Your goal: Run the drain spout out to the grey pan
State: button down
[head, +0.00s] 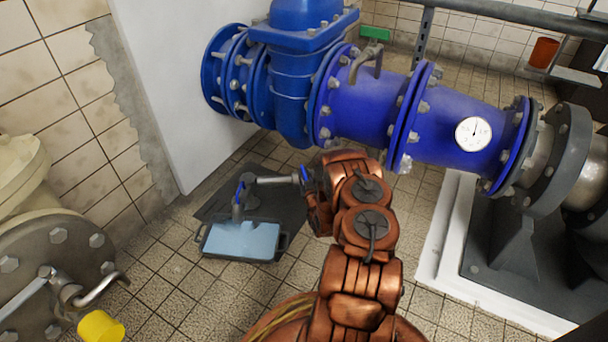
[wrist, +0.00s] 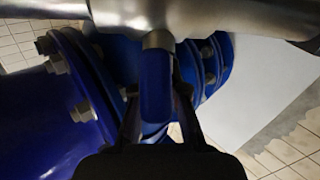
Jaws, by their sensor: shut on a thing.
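The drain spout (head: 272,180) is a grey pipe low beneath the blue pipework in the head view. Its left end bends down in a blue-grey outlet (head: 238,204) at the back left of the grey pan (head: 240,259). The pan is a shallow dark-rimmed tray with a pale blue inside. My gripper (wrist: 157,115) is shut on the spout's blue grip (wrist: 155,85), which stands between the fingers in the wrist view. The silver pipe (wrist: 220,18) crosses above it there. In the head view my arm hides most of the gripper, and the blue grip (head: 305,175) shows at its left.
A dark mat (head: 285,205) lies around the pan on the tiled floor. Large blue flanged pipe (head: 365,105) with a gauge (head: 473,134) runs above and behind my arm. A cream flanged body (head: 55,250) with a yellow-ended lever (head: 100,327) stands at the left.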

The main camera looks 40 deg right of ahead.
jog(key=shift+r, duration=0.1)
jog(key=shift+w+a+r+m+p, duration=0.15)
jog(key=shift+m+p, duration=0.25)
jog(key=shift+p, duration=0.75)
jog(key=shift+r+m+g+h+p, duration=0.15)
jog(key=shift+m+g+h+p, duration=0.15)
jog(key=shift+m+h+p, duration=0.45)
jog(key=m+h+p, duration=0.1)
jog(key=p, duration=0.2)
jog(key=shift+d+m+g+p, duration=0.25)
jog(key=shift+d+g+p, duration=0.05)
jog(key=shift+g+p, duration=0.1)
jog(key=shift+s+d+f+m+p, duration=0.1)
jog(key=shift+s+f+m+p, duration=0.2)
jog(key=shift+m+p, duration=0.1)
jog(key=c, duration=1.2)
grip_release()
